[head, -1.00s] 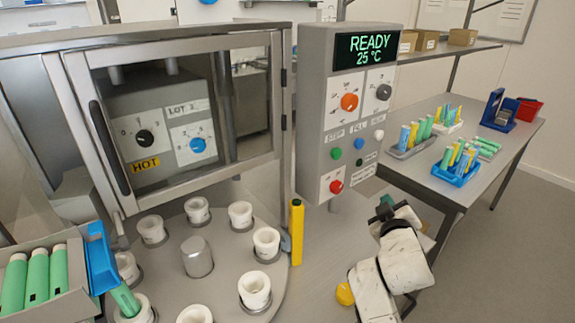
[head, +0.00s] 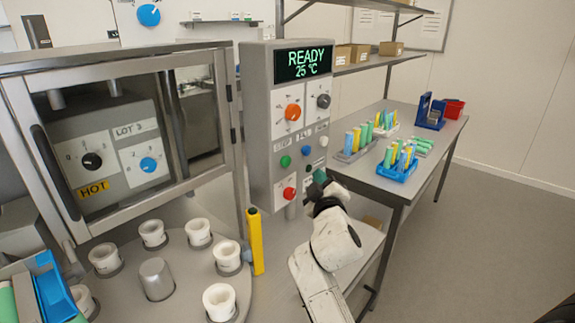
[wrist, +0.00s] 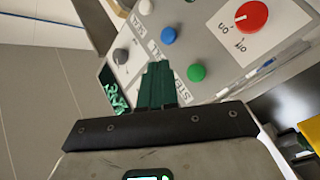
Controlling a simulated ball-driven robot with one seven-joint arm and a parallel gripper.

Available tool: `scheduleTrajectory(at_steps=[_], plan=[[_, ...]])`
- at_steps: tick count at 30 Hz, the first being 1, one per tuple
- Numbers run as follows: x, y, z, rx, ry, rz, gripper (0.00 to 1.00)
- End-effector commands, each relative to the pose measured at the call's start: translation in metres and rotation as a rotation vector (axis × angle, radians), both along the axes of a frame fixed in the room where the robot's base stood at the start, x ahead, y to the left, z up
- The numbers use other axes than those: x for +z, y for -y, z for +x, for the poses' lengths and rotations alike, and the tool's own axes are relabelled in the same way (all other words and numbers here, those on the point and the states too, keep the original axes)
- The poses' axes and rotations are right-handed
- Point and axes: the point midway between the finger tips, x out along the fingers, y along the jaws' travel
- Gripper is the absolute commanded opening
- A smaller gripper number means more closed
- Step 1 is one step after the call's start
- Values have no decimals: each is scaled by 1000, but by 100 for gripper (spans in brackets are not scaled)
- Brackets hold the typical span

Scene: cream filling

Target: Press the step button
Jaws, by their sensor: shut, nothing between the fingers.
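The step button is the green button (head: 286,161) under the STEP label on the grey control panel (head: 259,120). In the wrist view the green button (wrist: 196,72) sits to the right of my fingertips, beside its label. My gripper (head: 319,178) is near the panel's lower right corner, to the right of and below the green button. In the wrist view my gripper's dark green fingers (wrist: 158,68) are together and empty, pointing at the panel. The green button is not covered; I see no contact with it.
A blue button (head: 306,150) sits right of the green one, and a red knob (head: 289,193) below. An orange knob (head: 293,112) and a dark knob (head: 323,101) are above. A yellow post (head: 256,240) stands below the panel. The display (head: 302,64) reads READY 25 °C.

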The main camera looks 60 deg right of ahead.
Motion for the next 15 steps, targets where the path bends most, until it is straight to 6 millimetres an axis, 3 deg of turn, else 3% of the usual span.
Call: scheduleTrajectory(at_steps=[15], plan=[[-2,15,60,-1,0,1,0]])
